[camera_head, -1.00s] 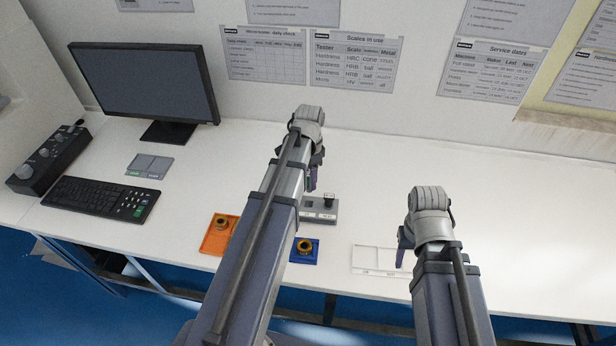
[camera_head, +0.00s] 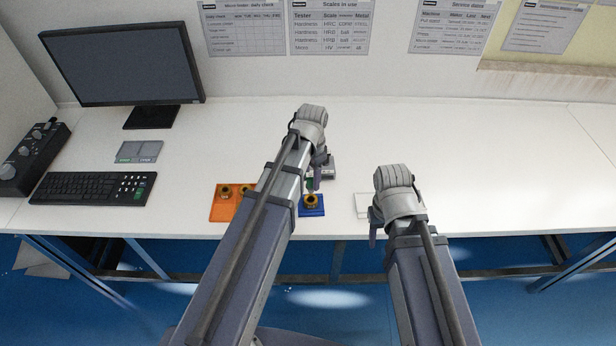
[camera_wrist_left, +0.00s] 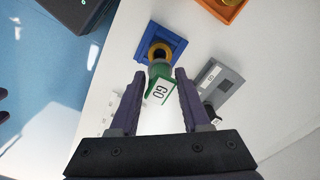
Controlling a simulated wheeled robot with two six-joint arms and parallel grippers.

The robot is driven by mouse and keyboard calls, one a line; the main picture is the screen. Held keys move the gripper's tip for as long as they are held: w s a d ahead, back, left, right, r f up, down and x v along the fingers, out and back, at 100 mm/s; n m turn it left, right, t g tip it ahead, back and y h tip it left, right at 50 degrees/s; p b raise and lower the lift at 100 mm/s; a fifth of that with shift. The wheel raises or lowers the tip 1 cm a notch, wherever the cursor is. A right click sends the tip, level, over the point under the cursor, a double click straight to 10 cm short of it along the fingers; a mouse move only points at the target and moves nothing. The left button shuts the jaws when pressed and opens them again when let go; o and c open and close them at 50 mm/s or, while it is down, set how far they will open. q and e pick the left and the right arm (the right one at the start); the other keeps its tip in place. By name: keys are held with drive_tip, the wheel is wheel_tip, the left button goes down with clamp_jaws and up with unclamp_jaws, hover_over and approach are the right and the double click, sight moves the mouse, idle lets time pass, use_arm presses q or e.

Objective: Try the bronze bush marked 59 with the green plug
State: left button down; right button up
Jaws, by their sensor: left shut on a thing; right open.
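My left gripper (camera_head: 316,178) is shut on the green plug (camera_head: 310,184), whose tag reads GO in the left wrist view (camera_wrist_left: 160,88). A bronze bush (camera_head: 311,200) stands on a blue tray (camera_head: 321,211); both also show in the left wrist view, the bush (camera_wrist_left: 159,50) and the tray (camera_wrist_left: 178,42). The plug's far end overlaps the bush there; I cannot tell whether it has entered the bore. No mark 59 is legible. My right gripper (camera_head: 374,228) is open and empty by the white tray.
An orange tray (camera_head: 222,213) with bronze bushes lies left of the blue one, partly behind my left arm. A grey holder (camera_wrist_left: 222,90) with a black-handled plug (camera_wrist_left: 212,112) stands close by. A white tray (camera_head: 362,199) is partly hidden.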

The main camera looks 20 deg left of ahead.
sight(311, 190)
use_arm(q)
drive_tip(key=shift+f+b, duration=1.6)
drive_tip(key=shift+f, duration=0.05)
drive_tip(key=shift+f+b, duration=1.15)
idle(0.5)
drive_tip(key=shift+r+p, duration=1.35)
idle(3.3)
